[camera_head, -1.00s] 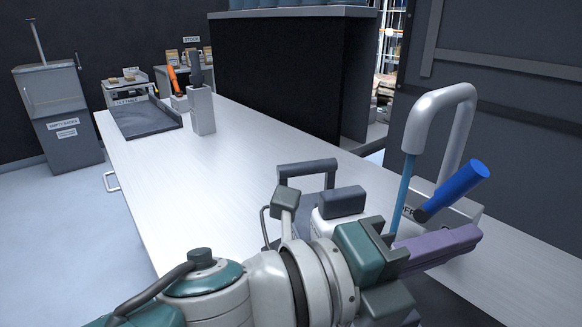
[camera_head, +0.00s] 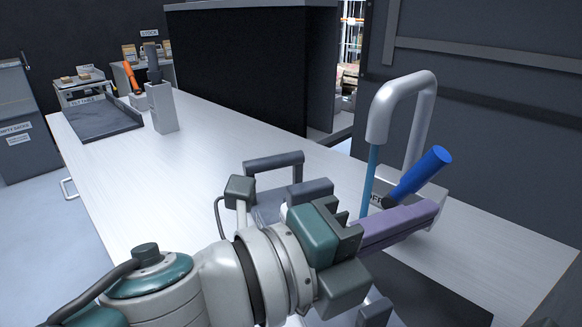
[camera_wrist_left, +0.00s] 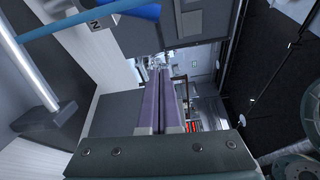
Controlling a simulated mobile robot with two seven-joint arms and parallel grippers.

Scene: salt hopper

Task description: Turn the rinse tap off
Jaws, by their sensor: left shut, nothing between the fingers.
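The rinse tap (camera_head: 401,95) is a grey gooseneck at the right of the worktop. A blue stream (camera_head: 369,180) runs down from its spout. Its blue lever (camera_head: 420,174) slants up to the right from a grey box whose label is partly hidden. In the left wrist view, the blue lever (camera_wrist_left: 140,10) and stream (camera_wrist_left: 75,25) show at the upper left. My left gripper (camera_head: 430,211) has purple fingers, shut and empty, just below and in front of the lever. I cannot tell whether they touch it. The fingers (camera_wrist_left: 161,78) also show closed together in the wrist view.
A grey-handled item (camera_head: 273,165) stands on the worktop (camera_head: 210,165) behind my left wrist. A dark tray (camera_head: 95,120) and a grey holder (camera_head: 162,108) are at the far left. A dark wall panel (camera_head: 480,110) stands behind the tap. The worktop's middle is clear.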

